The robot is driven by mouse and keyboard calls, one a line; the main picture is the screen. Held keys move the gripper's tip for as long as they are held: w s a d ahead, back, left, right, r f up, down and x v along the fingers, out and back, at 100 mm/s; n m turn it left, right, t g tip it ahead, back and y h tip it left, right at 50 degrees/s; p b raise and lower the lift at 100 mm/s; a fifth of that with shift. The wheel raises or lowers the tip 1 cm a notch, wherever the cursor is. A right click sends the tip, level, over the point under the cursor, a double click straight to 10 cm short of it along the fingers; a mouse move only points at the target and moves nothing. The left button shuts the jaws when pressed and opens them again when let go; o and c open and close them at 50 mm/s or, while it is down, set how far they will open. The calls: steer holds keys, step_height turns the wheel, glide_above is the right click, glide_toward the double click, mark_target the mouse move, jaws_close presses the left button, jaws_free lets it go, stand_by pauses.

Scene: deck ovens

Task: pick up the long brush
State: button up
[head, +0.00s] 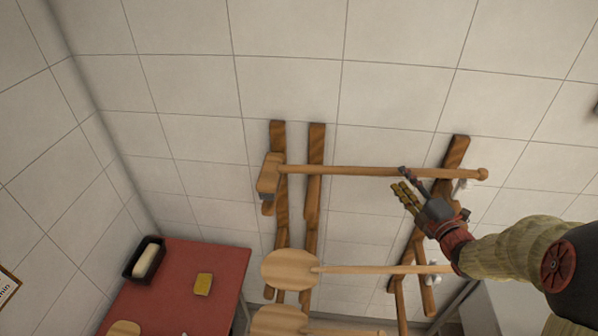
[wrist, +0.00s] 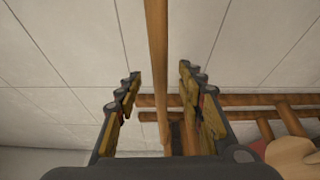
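The long brush (head: 345,171) lies level across the top of a wooden wall rack (head: 313,190). Its wooden head with dark bristles (head: 270,178) is at the left end, and its handle ends in a knob at the right. My gripper (head: 405,190) is just below and in front of the handle, right of its middle. In the wrist view the handle (wrist: 157,60) runs between the two spread fingers of my gripper (wrist: 160,95), with a gap on both sides. The gripper is open and holds nothing.
Below the brush, a round-bladed wooden peel (head: 290,269) rests on the rack, with another peel (head: 280,321) under it. A red table (head: 190,280) at the lower left bears a black tray (head: 131,266) and a yellow item (head: 203,284). The tiled wall is close behind the rack.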

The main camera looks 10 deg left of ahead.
mark_target(399, 175)
steer(key=p+x, duration=0.1)
steer(key=x, duration=0.2)
steer(key=shift+w, duration=0.35)
steer(key=shift+c, duration=0.7)
steer(key=c, duration=0.7)
jaws_close()
